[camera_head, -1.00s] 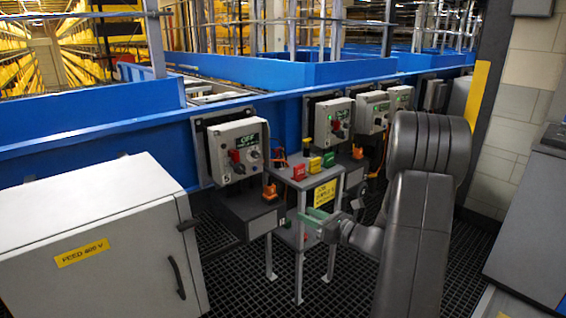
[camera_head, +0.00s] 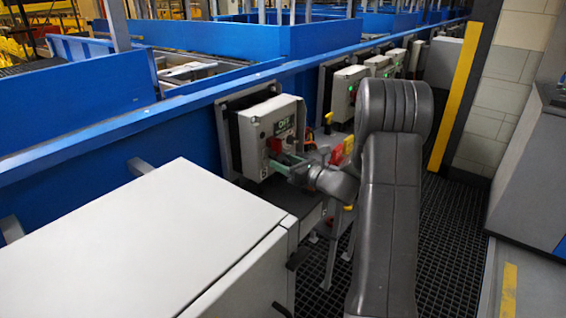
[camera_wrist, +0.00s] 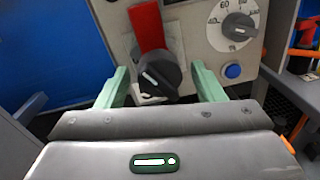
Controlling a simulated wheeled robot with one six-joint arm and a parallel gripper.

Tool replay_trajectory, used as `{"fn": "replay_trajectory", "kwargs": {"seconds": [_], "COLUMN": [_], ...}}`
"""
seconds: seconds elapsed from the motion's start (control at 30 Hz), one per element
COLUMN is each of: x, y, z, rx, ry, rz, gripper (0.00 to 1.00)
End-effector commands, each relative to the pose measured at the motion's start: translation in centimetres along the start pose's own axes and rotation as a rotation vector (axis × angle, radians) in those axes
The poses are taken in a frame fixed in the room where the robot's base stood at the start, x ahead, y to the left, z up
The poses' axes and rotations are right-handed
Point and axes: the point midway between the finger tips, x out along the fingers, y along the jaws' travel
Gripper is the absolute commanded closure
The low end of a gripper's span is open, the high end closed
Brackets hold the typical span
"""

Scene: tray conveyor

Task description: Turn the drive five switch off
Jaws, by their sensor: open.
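A grey drive box (camera_head: 252,148) with a lit display (camera_head: 284,125) hangs on the blue conveyor side. The display's letters and the number on the box are hard to read. In the wrist view, its face carries a black rotary knob (camera_wrist: 158,74) with a slanted white mark, and a red bar (camera_wrist: 148,27) standing above it. The red part also shows in the head view (camera_head: 275,145). My gripper (camera_wrist: 160,82) is open, with one green finger on each side of the knob. I cannot tell whether either finger touches it. In the head view, my gripper (camera_head: 287,162) is at the box front.
The box also has a numbered dial (camera_wrist: 238,27) and a blue button (camera_wrist: 233,71). Further boxes (camera_head: 345,92) with green lights line the conveyor to the right. A white cabinet (camera_head: 140,240) stands at the near left. Red and yellow items (camera_head: 340,152) lie behind my arm.

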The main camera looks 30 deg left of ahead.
Motion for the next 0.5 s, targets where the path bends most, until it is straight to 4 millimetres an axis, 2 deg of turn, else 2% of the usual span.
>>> {"fn": "replay_trajectory", "kwargs": {"seconds": [0.13,0.43,0.5], "x": [1.01,1.18,1.17], "y": [0.04,0.02,0.02], "z": [0.01,0.02,0.01], "rx": [0.000,0.000,0.000], "ry": [0.000,0.000,0.000], "rz": [0.001,0.000,0.000], "gripper": [0.38,0.38,0.52]}}
